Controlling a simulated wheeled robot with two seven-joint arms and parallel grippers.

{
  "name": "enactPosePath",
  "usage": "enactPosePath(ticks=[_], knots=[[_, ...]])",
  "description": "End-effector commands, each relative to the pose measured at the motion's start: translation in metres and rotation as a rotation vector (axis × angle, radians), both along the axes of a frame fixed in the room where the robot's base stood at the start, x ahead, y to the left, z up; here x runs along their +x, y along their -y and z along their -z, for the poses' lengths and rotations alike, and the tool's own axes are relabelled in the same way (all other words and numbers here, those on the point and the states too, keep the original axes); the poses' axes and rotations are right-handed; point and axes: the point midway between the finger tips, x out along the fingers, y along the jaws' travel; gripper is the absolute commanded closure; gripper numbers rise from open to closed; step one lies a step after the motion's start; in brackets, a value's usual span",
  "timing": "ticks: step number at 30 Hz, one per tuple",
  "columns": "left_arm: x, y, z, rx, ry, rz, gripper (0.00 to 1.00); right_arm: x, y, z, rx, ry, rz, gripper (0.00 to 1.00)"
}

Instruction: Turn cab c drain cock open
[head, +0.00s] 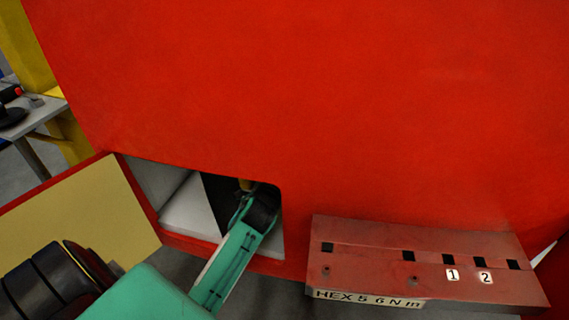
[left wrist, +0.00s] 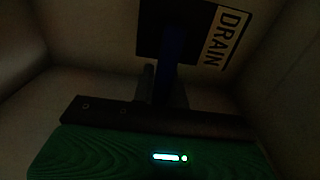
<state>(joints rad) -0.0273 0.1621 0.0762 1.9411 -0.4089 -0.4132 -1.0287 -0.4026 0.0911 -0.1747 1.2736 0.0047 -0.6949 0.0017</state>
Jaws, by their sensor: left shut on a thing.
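In the head view my left gripper (head: 262,206) reaches into a rectangular opening low in the red cab nose (head: 330,100). In the left wrist view, which is very dark, a blue handle (left wrist: 172,45) stands in front of a dark plate with a DRAIN label (left wrist: 227,38). My left gripper (left wrist: 165,85) is shut on this handle; the exact contact is lost in shadow. My right gripper is not in view.
The opening's hatch door (head: 80,225) hangs open at the left, beside my left arm. A red tool rack (head: 425,262) marked HEX 5 6 N m juts out right of the opening. A grey table (head: 35,118) and a yellow post (head: 28,45) stand at the far left.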

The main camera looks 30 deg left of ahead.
Motion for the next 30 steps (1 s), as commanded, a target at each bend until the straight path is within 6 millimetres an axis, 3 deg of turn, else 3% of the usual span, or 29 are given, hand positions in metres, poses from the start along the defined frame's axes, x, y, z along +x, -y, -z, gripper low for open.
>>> enactPosePath(ticks=[12, 13, 16, 25, 30], knots=[[0.0, -0.001, -0.001, -0.018, 0.005, -0.001, 1.0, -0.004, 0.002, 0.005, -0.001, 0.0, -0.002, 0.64], [0.0, -0.001, -0.001, -0.018, 0.005, -0.001, 0.84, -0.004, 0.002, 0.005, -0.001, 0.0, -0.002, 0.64], [0.0, -0.001, -0.001, -0.017, 0.005, -0.001, 0.64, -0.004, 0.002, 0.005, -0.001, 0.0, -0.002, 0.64], [-0.001, 0.0, -0.001, -0.016, 0.005, 0.0, 0.64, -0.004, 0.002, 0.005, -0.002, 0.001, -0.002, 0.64], [-0.013, 0.003, 0.0, -0.017, 0.003, 0.0, 0.64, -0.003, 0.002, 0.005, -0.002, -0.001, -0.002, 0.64]])
